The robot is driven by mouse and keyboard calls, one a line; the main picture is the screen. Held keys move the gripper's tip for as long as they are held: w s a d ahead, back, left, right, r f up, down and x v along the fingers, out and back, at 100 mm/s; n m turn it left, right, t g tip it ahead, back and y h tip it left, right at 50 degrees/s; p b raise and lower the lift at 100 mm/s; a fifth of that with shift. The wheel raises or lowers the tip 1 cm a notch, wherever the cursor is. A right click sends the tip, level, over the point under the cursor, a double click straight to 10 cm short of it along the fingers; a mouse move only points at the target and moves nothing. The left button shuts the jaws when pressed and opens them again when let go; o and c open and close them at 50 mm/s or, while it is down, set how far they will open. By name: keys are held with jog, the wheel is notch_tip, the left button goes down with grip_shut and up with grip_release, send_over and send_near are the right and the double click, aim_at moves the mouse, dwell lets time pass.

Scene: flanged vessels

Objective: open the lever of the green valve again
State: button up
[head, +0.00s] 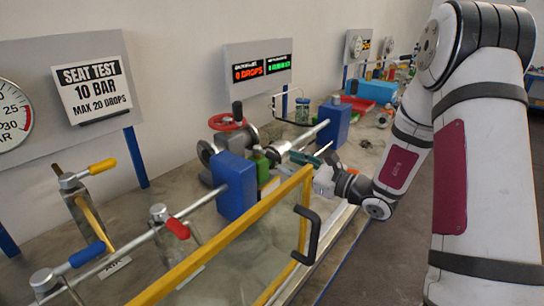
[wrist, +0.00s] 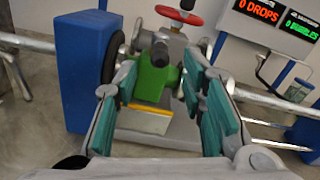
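The green valve (wrist: 152,80) sits in the middle of the wrist view, its green body between my fingers in the picture. A dark rounded part (wrist: 160,52) stands on top of it; I cannot tell whether this is the lever's end. In the head view only part of the green body (head: 263,170) shows, behind the yellow-framed guard. My gripper (wrist: 158,88) has its teal pads wide apart with nothing held between them. In the head view my gripper (head: 298,162) is just right of the valve. Contact with the valve is not visible.
Blue blocks (head: 236,186) (head: 333,122) flank the valve. A red handwheel (head: 227,122) is behind it. A clear guard with a yellow frame (head: 232,232) and black handle (head: 307,236) stands in front. Levers with yellow, red and blue grips are at left. A red tray (head: 372,91) is farther back.

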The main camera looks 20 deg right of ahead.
aim_at(280, 160)
jog(key=x, duration=0.6)
jog(key=shift+w+a, duration=0.25)
jog(key=shift+w, duration=0.05)
grip_shut()
